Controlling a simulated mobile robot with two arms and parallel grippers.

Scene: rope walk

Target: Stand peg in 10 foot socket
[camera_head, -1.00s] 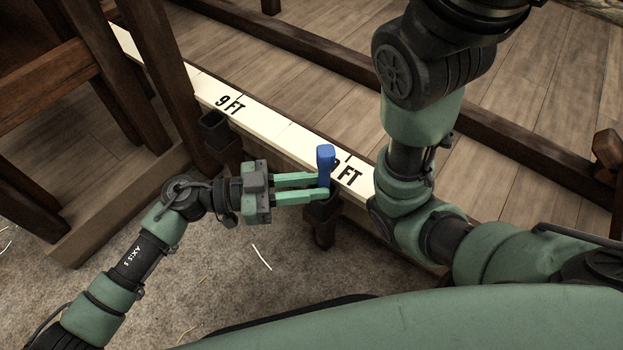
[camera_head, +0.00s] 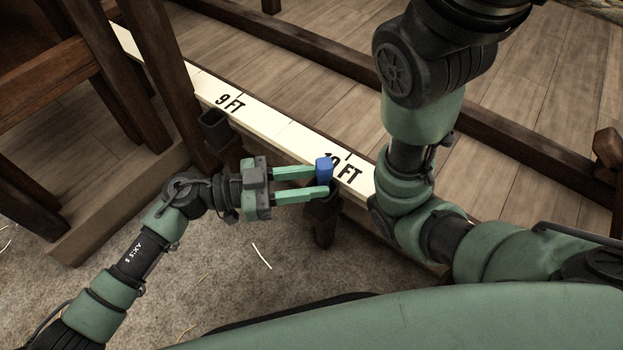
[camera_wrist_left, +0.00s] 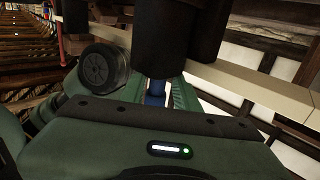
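The blue peg (camera_head: 324,170) stands at the dark 10 foot socket (camera_head: 322,207), beside the "10 FT" mark. Its top shows above the fingers; its lower part is hidden, apparently down in the socket. My left gripper (camera_head: 322,182) reaches in from the left with its green fingers spread around the peg. The gap between the fingers is wider than before, so it looks open. In the left wrist view the blue peg (camera_wrist_left: 154,94) shows between the fingers, against the dark socket (camera_wrist_left: 160,45). My right arm crosses the right side; its gripper is out of view.
The white measuring board (camera_head: 275,128) runs diagonally, with "9 FT" and an empty dark socket (camera_head: 213,123) further left. Dark wooden posts (camera_head: 165,75) stand at the left. Carpet (camera_head: 240,275) lies below and wooden planks (camera_head: 300,85) lie beyond the board.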

